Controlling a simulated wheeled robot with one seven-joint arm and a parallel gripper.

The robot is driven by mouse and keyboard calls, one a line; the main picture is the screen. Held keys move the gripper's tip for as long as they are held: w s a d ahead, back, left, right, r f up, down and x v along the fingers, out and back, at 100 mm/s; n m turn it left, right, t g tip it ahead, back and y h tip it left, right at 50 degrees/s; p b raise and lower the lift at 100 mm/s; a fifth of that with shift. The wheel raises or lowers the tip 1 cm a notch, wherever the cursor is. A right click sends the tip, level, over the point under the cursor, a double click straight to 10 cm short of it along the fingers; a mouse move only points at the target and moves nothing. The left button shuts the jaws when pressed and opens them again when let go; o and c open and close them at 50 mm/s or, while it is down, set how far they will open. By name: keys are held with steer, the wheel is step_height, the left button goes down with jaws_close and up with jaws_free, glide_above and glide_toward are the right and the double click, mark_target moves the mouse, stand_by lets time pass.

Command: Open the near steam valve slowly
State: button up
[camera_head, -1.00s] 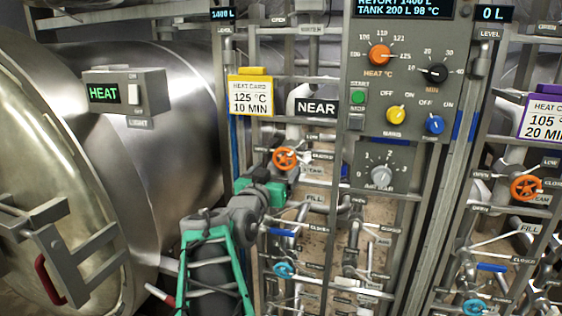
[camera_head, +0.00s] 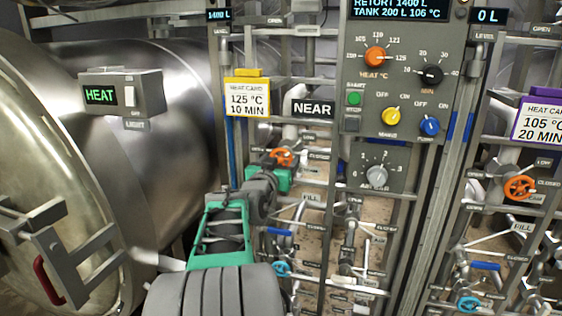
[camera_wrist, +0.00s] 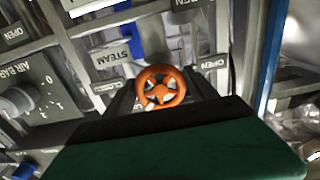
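The near steam valve's orange handwheel (camera_head: 281,157) is on the near pipe rack, below and left of the NEAR sign. My gripper (camera_head: 278,172), with a green body, is at this wheel and covers its lower part in the head view. In the wrist view, the whole orange wheel (camera_wrist: 161,88) shows just beyond the green body, with dark finger parts beside it. Whether the fingers touch or clamp the rim cannot be told. The upside-down STEAM label (camera_wrist: 118,56) is beside the wheel.
The control panel (camera_head: 400,95) is right of the valve; its display reads TANK 200 L 106 °C. A blue handwheel (camera_head: 281,269) is below. A second orange handwheel (camera_head: 520,188) is on the right rack. The large steel vessel (camera_head: 150,150) stands left.

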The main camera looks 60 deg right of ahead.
steer(key=c, duration=0.9)
steer(key=shift+c, duration=0.2)
